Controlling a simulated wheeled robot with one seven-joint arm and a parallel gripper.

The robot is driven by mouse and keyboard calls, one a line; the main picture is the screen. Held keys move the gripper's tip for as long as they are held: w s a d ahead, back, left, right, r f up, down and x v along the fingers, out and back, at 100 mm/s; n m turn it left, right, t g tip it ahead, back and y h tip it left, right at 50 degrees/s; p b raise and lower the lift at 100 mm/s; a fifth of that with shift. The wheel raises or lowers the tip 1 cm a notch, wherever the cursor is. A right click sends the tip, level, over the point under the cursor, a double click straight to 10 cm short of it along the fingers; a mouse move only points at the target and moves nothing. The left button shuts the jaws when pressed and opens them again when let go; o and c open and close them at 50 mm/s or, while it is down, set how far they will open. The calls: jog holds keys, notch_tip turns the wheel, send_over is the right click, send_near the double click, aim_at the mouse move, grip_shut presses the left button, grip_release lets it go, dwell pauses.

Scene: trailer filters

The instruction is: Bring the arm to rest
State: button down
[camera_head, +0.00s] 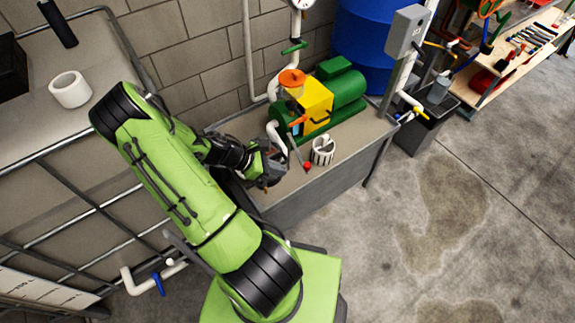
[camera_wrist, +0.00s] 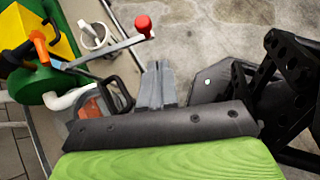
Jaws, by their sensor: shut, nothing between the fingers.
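My green arm reaches across the head view, and my gripper (camera_head: 272,173) is at the front edge of the grey bench (camera_head: 230,128). In the wrist view my gripper's grey fingers (camera_wrist: 157,82) are together, with nothing between them. A lever with a red knob (camera_head: 307,166) is close to the right of the gripper in the head view. In the wrist view its red knob (camera_wrist: 142,24) lies beyond the fingertips. I cannot tell whether the gripper touches anything.
A yellow and green pump (camera_head: 316,101) with an orange top stands on the bench. A white slotted cylinder (camera_head: 322,150) stands beside it. Another white cylinder (camera_head: 70,89) is on the left surface. A dark bin (camera_head: 430,113) stands right of the bench. Concrete floor (camera_head: 440,220) is clear at right.

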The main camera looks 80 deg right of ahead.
jog(key=p+v, duration=0.1)
jog(key=v, duration=0.6)
jog(key=shift+a+r, duration=0.4)
jog(key=shift+a, duration=0.1)
jog(key=shift+s, duration=0.1)
